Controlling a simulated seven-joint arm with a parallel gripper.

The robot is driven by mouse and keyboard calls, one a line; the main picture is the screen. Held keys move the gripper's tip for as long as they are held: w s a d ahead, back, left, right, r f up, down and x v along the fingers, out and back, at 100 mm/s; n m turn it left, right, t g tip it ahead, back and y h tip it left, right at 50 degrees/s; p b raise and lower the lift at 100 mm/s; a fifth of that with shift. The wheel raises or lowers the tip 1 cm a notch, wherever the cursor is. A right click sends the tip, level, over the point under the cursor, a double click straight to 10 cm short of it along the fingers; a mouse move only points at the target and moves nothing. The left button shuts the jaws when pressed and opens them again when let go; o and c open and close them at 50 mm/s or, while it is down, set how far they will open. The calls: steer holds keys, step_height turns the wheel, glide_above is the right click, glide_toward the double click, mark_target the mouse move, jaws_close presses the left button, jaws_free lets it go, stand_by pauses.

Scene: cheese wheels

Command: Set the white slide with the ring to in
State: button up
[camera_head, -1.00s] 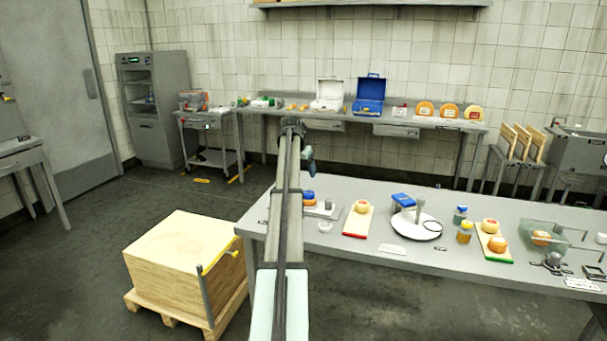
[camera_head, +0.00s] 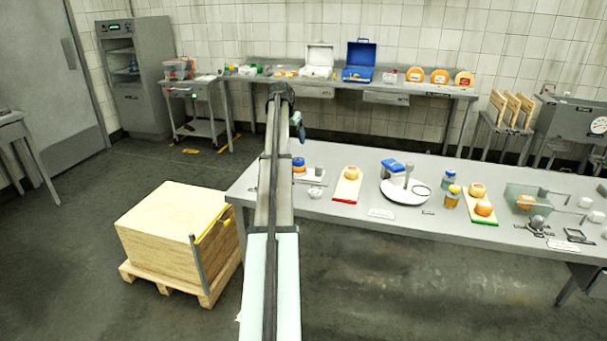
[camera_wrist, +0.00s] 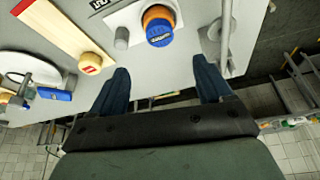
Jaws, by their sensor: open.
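My gripper (camera_wrist: 163,88) is open and empty in the wrist view, its two dark blue fingers spread. In the head view my gripper (camera_head: 298,125) hangs past the far end of my arm, near the left part of the front table. At the right end of that table, white knobs on thin rods (camera_head: 586,203) stick out beside a clear box (camera_head: 515,198). They are far right of my gripper. They are too small to tell which is the white slide with the ring or how it is set.
The grey front table (camera_head: 330,208) holds a blue-and-orange round item (camera_wrist: 160,25), a red-edged board (camera_head: 346,190) with cheese, a white round plate (camera_head: 398,194) and jars (camera_head: 451,196). A wooden crate (camera_head: 170,225) on a pallet stands left. The floor before the table is clear.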

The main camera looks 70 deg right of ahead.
mark_target(318, 166)
steer(key=shift+c, duration=0.4)
steer(key=shift+s+f, duration=0.1)
steer(key=shift+s, duration=0.3)
steer(key=shift+c, duration=0.9)
steer(key=s, duration=0.2)
steer(key=s+f, duration=0.1)
steer(key=s, duration=0.2)
steer(key=s+f, duration=0.1)
steer(key=s, duration=0.1)
steer(key=shift+s+a, duration=0.1)
steer(key=shift+s, duration=0.25)
steer(key=shift+c, duration=0.6)
steer(key=x, duration=1.3)
steer(key=shift+s+f, duration=0.1)
steer(key=shift+f, duration=0.3)
steer(key=shift+c, duration=0.4)
jaws_close()
